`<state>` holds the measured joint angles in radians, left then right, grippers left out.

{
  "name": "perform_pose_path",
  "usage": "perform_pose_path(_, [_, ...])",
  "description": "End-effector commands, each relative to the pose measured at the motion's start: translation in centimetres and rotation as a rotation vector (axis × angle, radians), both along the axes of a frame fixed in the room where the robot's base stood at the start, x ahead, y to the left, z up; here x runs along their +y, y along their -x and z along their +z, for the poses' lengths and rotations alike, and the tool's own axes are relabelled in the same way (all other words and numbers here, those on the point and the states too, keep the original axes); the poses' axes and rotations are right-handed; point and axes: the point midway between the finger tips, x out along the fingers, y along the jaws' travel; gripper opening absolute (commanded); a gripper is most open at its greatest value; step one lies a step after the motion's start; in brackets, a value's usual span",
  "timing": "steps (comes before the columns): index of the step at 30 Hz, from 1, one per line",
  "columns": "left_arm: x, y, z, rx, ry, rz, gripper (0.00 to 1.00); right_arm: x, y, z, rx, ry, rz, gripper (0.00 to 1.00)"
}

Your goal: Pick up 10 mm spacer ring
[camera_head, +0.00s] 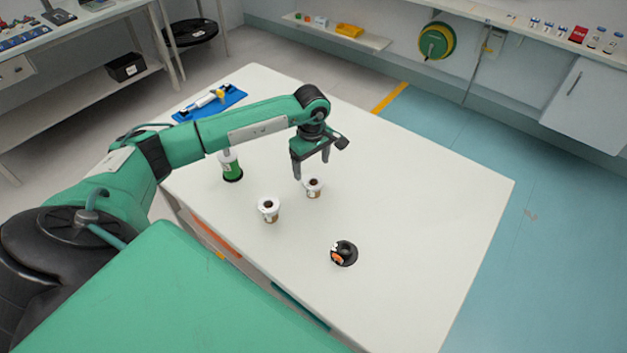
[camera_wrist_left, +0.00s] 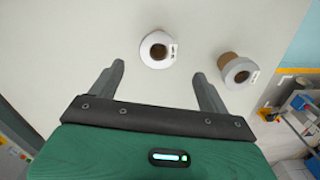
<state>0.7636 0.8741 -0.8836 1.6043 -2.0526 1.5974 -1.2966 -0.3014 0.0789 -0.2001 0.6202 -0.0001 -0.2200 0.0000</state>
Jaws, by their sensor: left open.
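Two white ring-shaped pieces with brown centres stand on the white table. One white piece (camera_head: 314,191) is just below my left gripper (camera_head: 311,168); the other white piece (camera_head: 268,214) stands to its left and nearer. I cannot read which is the 10 mm spacer ring. In the left wrist view, a white ring (camera_wrist_left: 144,52) with a small label lies just beyond the gap between the open fingers of my left gripper (camera_wrist_left: 160,72), apart from them. A second white ring (camera_wrist_left: 245,66) on a brown core is to the right. My right gripper is not in view.
The table (camera_head: 430,190) is bare on its right side. A black round piece with orange (camera_head: 344,254) lies near the front.

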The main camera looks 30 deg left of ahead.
Motion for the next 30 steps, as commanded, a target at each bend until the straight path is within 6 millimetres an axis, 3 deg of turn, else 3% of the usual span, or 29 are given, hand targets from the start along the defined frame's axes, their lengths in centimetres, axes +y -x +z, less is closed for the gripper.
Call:
perform_pose_path(5, [-0.2, 0.0, -1.1, 0.003, 0.000, 0.001, 0.79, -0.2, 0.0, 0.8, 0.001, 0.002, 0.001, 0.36])
perform_pose_path(13, [-0.5, -0.2, -4.9, 0.002, 0.001, 0.001, 0.79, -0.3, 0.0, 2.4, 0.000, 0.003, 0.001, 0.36])
perform_pose_path(22, [-0.4, -0.2, -5.6, -0.001, 0.000, 0.000, 0.79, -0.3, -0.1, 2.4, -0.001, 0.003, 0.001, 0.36])
perform_pose_path(30, [-0.4, -0.2, -5.6, -0.001, 0.000, 0.000, 0.30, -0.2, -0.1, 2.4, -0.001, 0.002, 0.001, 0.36])
